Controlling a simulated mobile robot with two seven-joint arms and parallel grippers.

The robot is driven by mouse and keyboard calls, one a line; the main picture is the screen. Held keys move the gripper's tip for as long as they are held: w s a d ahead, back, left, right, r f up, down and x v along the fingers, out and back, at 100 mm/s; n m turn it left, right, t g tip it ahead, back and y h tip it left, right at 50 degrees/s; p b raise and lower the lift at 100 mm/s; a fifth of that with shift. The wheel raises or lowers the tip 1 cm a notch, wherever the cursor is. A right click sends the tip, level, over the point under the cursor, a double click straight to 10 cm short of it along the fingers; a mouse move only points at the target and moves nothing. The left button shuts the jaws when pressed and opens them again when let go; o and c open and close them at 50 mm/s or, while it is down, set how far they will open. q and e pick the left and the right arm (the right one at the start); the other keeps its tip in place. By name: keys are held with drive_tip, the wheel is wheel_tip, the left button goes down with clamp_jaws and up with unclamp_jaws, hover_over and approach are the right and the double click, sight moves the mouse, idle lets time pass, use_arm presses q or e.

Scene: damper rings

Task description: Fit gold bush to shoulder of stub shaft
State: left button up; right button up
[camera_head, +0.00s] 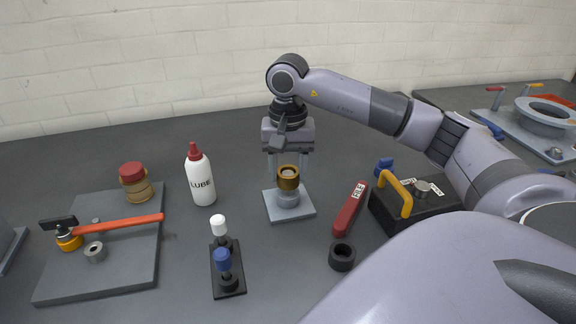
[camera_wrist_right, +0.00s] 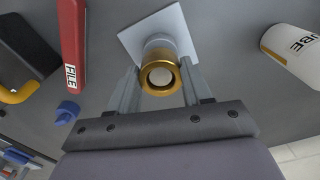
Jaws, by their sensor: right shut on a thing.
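The gold bush (camera_head: 288,179) is upright around the upper end of the stub shaft (camera_head: 288,199), which stands on a square grey base plate (camera_head: 271,209). In the right wrist view the gold bush (camera_wrist_right: 146,86) shows as a ring, with the pale shaft end (camera_wrist_right: 161,76) inside its bore. The wider grey part of the shaft (camera_wrist_right: 158,42) shows beyond it. My right gripper (camera_head: 287,174) comes down from above, shut on the bush with a finger on each side. I cannot tell whether the bush touches the shoulder. My left gripper is not in view.
A lube bottle (camera_head: 201,183) stands left of the plate. A red file (camera_head: 350,208), a black ring (camera_head: 342,256) and a yellow-handled black box (camera_head: 412,215) lie right. A black stand (camera_head: 228,281) with white and blue tops is in front.

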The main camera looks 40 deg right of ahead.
drive_tip(key=shift+f+b, duration=0.5)
drive_tip(key=shift+f, duration=0.3)
drive_tip(key=shift+f, duration=0.3)
drive_tip(key=o, duration=1.3)
wheel_tip(320, 180, up, 6)
drive_tip(key=shift+f, duration=0.1)
drive_tip(key=shift+r, duration=0.7)
